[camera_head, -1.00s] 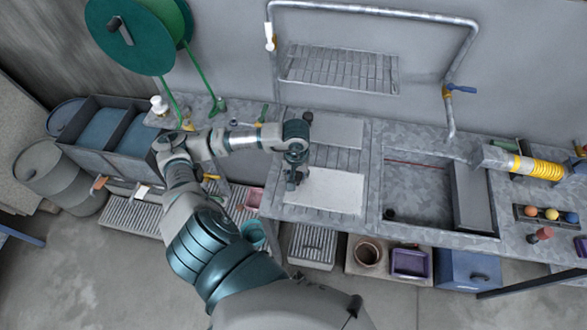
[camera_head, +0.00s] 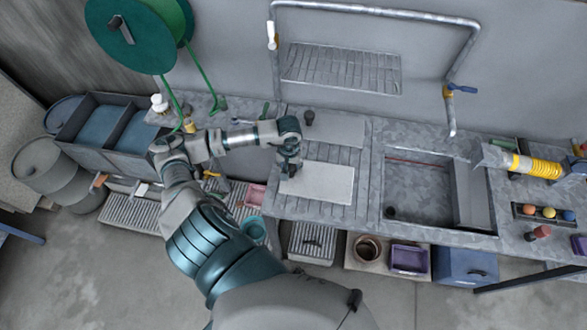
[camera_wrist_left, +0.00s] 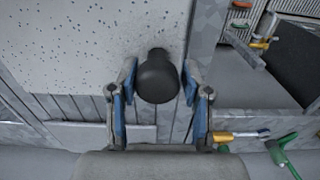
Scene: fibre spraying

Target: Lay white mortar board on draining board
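The white mortar board (camera_head: 325,183) lies flat on the grooved draining board (camera_head: 362,195), left of the sink. In the left wrist view the mortar board (camera_wrist_left: 75,45) is a pale speckled slab with a dark round knob (camera_wrist_left: 157,78) standing on it. My left gripper (camera_head: 289,168) is over the board's left part in the head view. In the left wrist view my left gripper (camera_wrist_left: 159,80) has its two blue-padded fingers on either side of the knob, with narrow gaps showing, so it looks open around it. My right gripper is out of view.
A grey board (camera_head: 343,131) with a dark knob (camera_head: 308,118) lies behind the white one. The sink (camera_head: 425,190) is to the right. A wire rack (camera_head: 342,68) and pipe are on the wall. A green reel (camera_head: 130,35) stands at upper left.

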